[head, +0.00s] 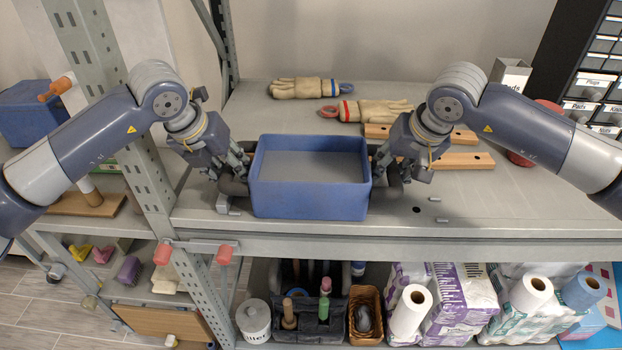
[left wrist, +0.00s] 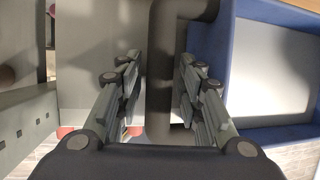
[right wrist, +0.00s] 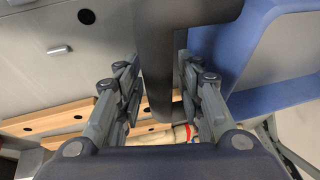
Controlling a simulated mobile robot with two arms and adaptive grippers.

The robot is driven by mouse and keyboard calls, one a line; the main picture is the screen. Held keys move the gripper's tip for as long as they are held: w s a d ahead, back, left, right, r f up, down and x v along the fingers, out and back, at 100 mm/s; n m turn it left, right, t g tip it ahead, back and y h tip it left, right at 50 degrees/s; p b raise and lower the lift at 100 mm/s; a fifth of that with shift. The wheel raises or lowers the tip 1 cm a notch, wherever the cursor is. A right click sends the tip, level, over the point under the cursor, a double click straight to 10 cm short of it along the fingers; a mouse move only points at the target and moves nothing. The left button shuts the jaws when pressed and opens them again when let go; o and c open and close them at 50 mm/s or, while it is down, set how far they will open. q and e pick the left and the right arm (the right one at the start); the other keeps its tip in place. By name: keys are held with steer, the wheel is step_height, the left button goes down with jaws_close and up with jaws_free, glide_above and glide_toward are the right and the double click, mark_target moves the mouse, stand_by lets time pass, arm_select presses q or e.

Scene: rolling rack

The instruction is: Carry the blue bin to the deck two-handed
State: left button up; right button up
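The blue bin (head: 311,200) is upright at the front left of the rack's upper deck (head: 480,205), and appears to rest on it. It looks empty, with a grey floor. A dark bar handle sticks out from each side. My left gripper (head: 232,172) straddles the left handle (left wrist: 168,105), its fingers on either side with a narrow gap showing. My right gripper (head: 390,168) straddles the right handle (right wrist: 157,85) in the same way. Both grippers look open around the handles, apart from the bin walls (left wrist: 228,60).
Two work gloves (head: 300,88) and wooden bars (head: 455,160) lie behind the bin. The rack post (head: 140,150) stands at left. The deck's right side is mostly clear. Paper rolls (head: 410,310) and a tool caddy (head: 318,315) fill the shelf below.

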arm_select(q)
jaws_close()
arm_select(e)
jaws_close()
